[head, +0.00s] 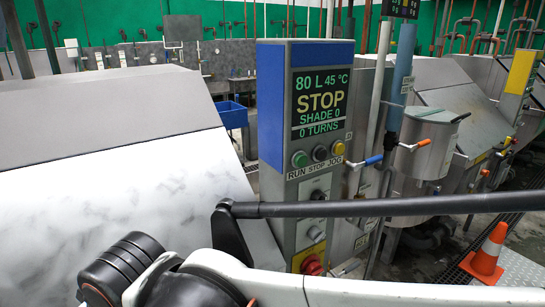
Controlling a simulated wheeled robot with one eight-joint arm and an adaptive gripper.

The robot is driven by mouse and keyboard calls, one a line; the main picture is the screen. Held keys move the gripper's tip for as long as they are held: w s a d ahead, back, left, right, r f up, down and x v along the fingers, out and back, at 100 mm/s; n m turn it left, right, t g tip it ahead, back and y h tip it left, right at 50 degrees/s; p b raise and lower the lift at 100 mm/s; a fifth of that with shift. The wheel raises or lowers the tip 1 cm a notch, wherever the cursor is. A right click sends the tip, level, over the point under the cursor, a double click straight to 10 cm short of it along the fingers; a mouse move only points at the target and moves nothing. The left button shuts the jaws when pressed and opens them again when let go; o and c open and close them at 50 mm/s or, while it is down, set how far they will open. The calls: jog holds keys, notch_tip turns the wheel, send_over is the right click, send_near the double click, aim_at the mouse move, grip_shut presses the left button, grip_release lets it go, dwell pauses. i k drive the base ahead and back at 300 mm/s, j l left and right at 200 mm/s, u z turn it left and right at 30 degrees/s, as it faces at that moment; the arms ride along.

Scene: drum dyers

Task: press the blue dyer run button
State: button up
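The blue-sided dyer control panel (270,108) stands upright near the middle of the head view. Its screen (320,102) reads 80 L 45 °C, STOP, SHADE 0, 0 TURNS. Nothing covers the run button. White and black links of my arm fill the bottom of the view. My gripper cannot be made out.
A long dark rod (400,207) crosses in front of the panel below the buttons. A large pale machine body (120,190) fills the left. A red knob (312,266) sits low on the panel. A steel drum (428,145) and an orange cone (487,252) stand at the right.

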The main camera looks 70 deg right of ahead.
aim_at(301, 159)
jog(key=z, duration=2.35)
